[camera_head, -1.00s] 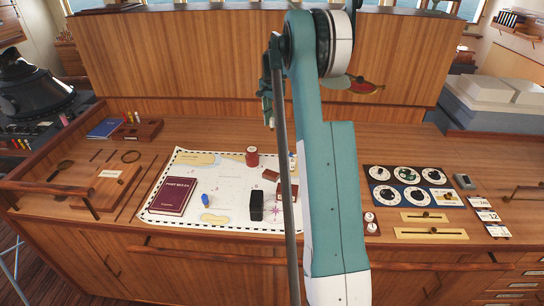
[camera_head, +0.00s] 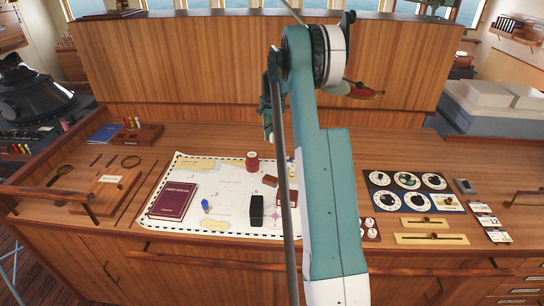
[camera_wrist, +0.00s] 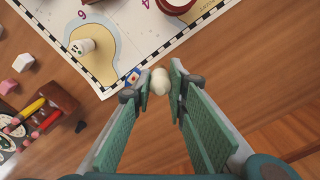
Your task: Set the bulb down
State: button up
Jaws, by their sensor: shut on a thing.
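The bulb (camera_wrist: 161,83) is a small, pale cream, rounded piece in the wrist view. It sits between the fingertips of my gripper (camera_wrist: 160,91), which is shut on it. Bare brown wood of the desk shows behind it, just off the edge of the chart (camera_wrist: 198,22). I cannot tell how high it is above the wood. In the head view my gripper (camera_head: 267,125) hangs at the upper middle, partly hidden behind my arm, and the bulb cannot be made out.
A small blue, white and red piece (camera_wrist: 133,76) lies close to the left fingertip. A white dotted piece (camera_wrist: 82,46) stands on the chart. A wooden holder with pencils (camera_wrist: 52,104) is at left. Bare desk (camera_wrist: 245,65) lies to the right.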

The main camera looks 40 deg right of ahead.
aim_at(272, 145)
jog(key=shift+f, duration=2.7)
jog(key=shift+f+p, duration=0.4)
jog(key=shift+f, duration=1.5)
jog(key=shift+f, duration=0.1)
jog(key=shift+o, duration=1.4)
jog(key=shift+f, duration=0.1)
jog(key=o, duration=0.4)
jog(key=shift+r, duration=0.2)
